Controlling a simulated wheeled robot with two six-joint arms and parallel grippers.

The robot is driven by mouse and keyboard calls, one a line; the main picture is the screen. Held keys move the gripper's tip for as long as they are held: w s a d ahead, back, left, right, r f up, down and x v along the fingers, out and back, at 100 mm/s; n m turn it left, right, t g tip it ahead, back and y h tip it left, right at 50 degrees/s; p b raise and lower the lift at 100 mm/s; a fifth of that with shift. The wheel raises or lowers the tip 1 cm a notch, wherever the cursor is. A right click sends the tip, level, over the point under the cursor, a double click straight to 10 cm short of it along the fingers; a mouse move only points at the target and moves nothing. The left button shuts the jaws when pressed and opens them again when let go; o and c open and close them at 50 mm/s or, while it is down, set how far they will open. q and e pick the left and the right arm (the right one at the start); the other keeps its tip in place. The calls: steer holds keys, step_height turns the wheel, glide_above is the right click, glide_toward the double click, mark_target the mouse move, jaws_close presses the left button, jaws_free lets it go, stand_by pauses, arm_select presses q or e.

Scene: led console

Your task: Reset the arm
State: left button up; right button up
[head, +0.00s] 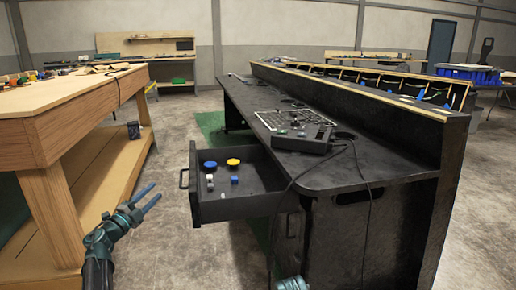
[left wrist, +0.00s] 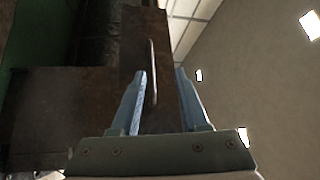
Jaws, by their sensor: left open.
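My left gripper (head: 147,196) is at the lower left in the head view, its two blue fingers apart and nothing between them. It is in the open space left of the black console's drawer (head: 240,205). In the left wrist view my left gripper (left wrist: 160,100) shows two spread fingers, with the drawer front's handle (left wrist: 152,72) seen beyond and between them.
The black console (head: 400,168) stands at centre right, with a control box (head: 300,135) and cables on top. A wooden workbench (head: 55,120) stands at the left. Bare concrete floor (head: 165,170) lies between bench and console. Other benches stand at the back.

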arm_select(q)
steer(key=s+d+f+n+g+y, duration=0.35)
steer(key=f+n+y, duration=0.25)
steer(key=f+n, duration=0.3)
steer(key=s+d+f+n+g+y, duration=0.2)
steer(key=f+n+g+y, duration=0.4)
steer(key=n, duration=0.4)
steer(key=s+d+f+g+h, duration=0.35)
steer(key=s+d+f, duration=0.25)
steer(key=s+d, duration=0.4)
steer(key=s+d+f+g+h, duration=0.2)
steer(key=s+d+f+g, duration=0.3)
steer(key=s+d, duration=0.5)
steer(key=s+d+r+m+g+y+p, duration=0.1)
steer(key=s+d+r+m+y+p, duration=0.3)
steer(key=d+r+p, duration=0.75)
step_height(320, 180, up, 37)
steer(key=s+a+h+p, duration=0.1)
steer(key=h+p, duration=0.1)
steer(key=p, duration=3.5)
steer(key=shift+a+n+h, duration=0.15)
steer(key=shift+n+h, duration=0.2)
steer(key=shift+n, duration=0.05)
steer(key=shift+f, duration=0.1)
